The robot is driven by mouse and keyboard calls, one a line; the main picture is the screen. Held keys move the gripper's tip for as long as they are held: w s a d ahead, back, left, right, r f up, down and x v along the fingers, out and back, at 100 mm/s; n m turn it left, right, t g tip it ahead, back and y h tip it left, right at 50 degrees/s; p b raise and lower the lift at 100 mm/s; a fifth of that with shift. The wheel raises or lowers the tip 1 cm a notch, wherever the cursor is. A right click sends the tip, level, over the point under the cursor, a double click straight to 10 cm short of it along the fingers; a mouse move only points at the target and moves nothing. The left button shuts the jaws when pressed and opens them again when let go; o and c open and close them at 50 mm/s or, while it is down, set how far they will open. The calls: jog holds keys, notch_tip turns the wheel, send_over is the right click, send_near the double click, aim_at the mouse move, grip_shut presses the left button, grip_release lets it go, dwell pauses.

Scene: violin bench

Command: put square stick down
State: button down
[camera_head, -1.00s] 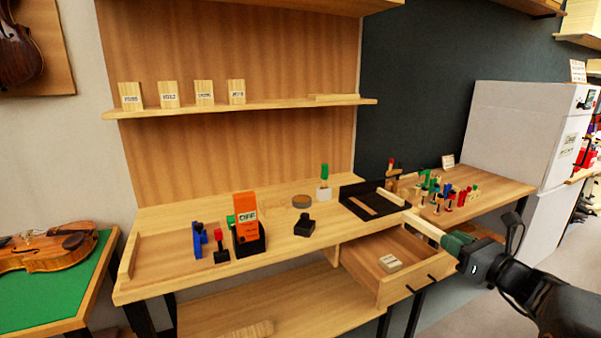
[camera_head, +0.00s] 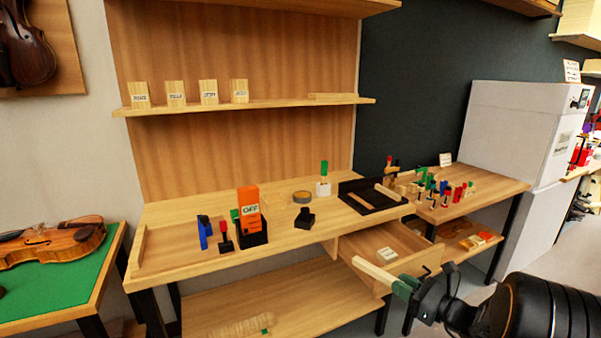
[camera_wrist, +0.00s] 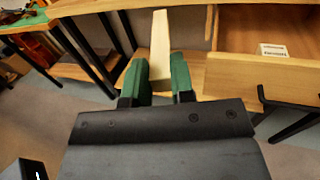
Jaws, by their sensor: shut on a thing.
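The square stick (camera_head: 375,271) is a pale wooden bar. My gripper (camera_head: 403,286) has green fingers shut on one end of it, in front of the open drawer at the lower right of the head view. In the wrist view the stick (camera_wrist: 160,50) points away from between the green fingers of my gripper (camera_wrist: 170,78). It is held in the air, apart from the bench (camera_head: 185,262). Another pale wooden stick (camera_head: 388,192) lies at the black tray on the bench, at its right side.
The open drawer (camera_head: 408,266) holds a small labelled block (camera_head: 388,254). A black tray (camera_head: 352,188), an orange box (camera_head: 249,209) and a black block (camera_head: 305,218) stand on the bench. A lower shelf (camera_head: 300,290) is below. Clamps (camera_head: 440,190) crowd the right table.

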jog(key=a+f+n+g+y+p, duration=0.1)
jog(key=a+f+n+g+y, duration=0.15)
jog(key=a+f, duration=0.75)
notch_tip(320, 180, up, 6)
jog(key=m+t+h+p, duration=0.5)
jog(key=h+p, duration=0.1)
jog(key=p, duration=0.6)
jog(key=shift+s+d+r, duration=0.25)
jog(key=shift+s+d, duration=0.1)
jog(key=shift+d, duration=0.1)
